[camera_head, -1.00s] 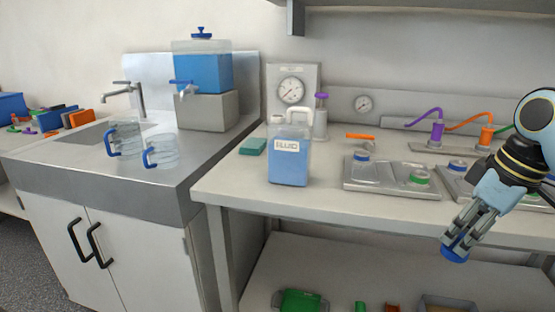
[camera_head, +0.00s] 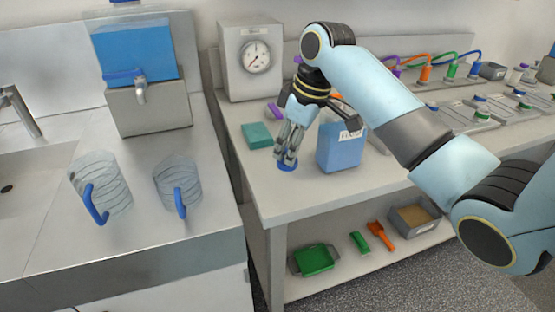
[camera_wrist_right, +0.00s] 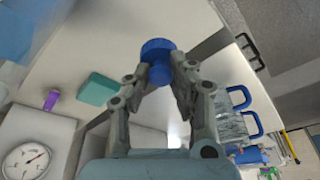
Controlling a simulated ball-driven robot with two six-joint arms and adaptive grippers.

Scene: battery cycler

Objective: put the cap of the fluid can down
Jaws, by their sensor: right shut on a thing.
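The blue cap (camera_head: 287,165) is between the fingertips of my right gripper (camera_head: 289,156), low over the white bench top, left of the fluid can. In the right wrist view my right gripper (camera_wrist_right: 160,80) is shut on the cap (camera_wrist_right: 158,48). Whether the cap touches the bench top I cannot tell. The fluid can (camera_head: 340,150) stands upright on the bench, with blue fluid inside; its top is partly hidden by my right arm. The can's blurred edge shows at the upper left of the right wrist view (camera_wrist_right: 25,30). My left gripper is not in view.
A teal block (camera_head: 257,135) lies left of the gripper, in front of a gauge box (camera_head: 251,62). The bench top (camera_head: 300,205) is bare toward its front edge. Two clear jugs (camera_head: 100,185) with blue handles stand on the sink counter. My right arm covers part of the bench at right.

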